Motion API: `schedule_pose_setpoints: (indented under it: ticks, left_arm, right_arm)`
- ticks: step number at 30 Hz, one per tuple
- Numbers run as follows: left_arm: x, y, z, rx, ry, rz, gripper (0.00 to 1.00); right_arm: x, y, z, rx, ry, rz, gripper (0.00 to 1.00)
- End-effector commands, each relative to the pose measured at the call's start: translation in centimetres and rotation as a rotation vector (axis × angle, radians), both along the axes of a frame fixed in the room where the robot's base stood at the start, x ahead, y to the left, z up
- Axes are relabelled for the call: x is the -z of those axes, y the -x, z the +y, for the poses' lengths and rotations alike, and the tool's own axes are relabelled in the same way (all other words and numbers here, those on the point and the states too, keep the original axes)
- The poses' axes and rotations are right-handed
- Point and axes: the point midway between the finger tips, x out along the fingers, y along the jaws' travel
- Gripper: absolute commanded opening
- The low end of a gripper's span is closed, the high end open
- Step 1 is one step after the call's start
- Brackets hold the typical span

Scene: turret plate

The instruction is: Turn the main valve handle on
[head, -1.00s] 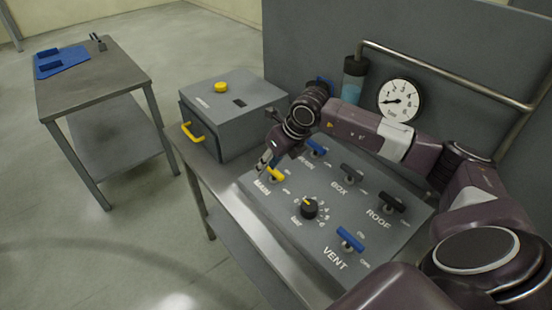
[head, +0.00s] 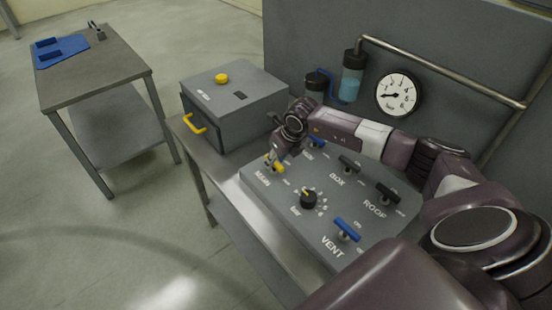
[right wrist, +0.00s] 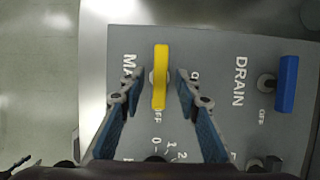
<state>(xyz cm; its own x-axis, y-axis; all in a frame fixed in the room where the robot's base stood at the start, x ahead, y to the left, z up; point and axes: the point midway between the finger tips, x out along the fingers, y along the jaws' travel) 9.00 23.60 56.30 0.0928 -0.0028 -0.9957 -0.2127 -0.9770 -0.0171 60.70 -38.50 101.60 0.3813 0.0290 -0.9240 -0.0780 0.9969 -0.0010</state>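The yellow main valve handle (right wrist: 161,62) stands at the MAIN label on the grey panel. In the right wrist view its long bar runs up and down the picture, its lower end by the word OFF. A second label to its right is partly hidden by a finger. My right gripper (right wrist: 156,76) is open, with one finger on each side of the handle; gaps show, so it does not grip it. In the head view my right gripper (head: 271,158) is over the yellow handle (head: 279,168) and partly hides it. My left gripper is not in view.
The panel also has a blue DRAIN handle (right wrist: 287,84), dark BOX (head: 349,164) and ROOF (head: 387,193) handles, a blue VENT handle (head: 347,230) and a black knob (head: 308,200). A grey box (head: 236,105) with a yellow pull stands behind. A gauge (head: 396,95) is on the wall.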

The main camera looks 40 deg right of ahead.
Motion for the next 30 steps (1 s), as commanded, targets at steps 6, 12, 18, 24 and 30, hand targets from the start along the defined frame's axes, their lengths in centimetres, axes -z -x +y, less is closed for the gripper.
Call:
schedule_pose_setpoints:
  ticks: [6, 12, 18, 24, 30]
  left_arm:
    - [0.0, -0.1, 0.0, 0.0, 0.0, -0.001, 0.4]
    - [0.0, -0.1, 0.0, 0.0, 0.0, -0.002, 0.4]
    - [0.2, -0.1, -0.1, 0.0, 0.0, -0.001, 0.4]
    - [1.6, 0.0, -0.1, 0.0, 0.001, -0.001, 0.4]
    - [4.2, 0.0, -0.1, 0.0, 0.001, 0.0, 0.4]
  right_arm:
    - [0.0, 0.0, 0.0, 0.0, 0.0, 0.0, 0.15]
    - [0.0, 0.0, 0.0, 0.0, 0.0, 0.0, 0.0]
    - [0.0, 0.0, 0.0, -0.006, -0.001, -0.001, 0.0]
    - [0.2, -0.1, -0.2, -0.061, 0.0, -0.003, 0.0]
    - [0.5, -0.1, -0.4, -0.19, 0.0, -0.004, 0.0]
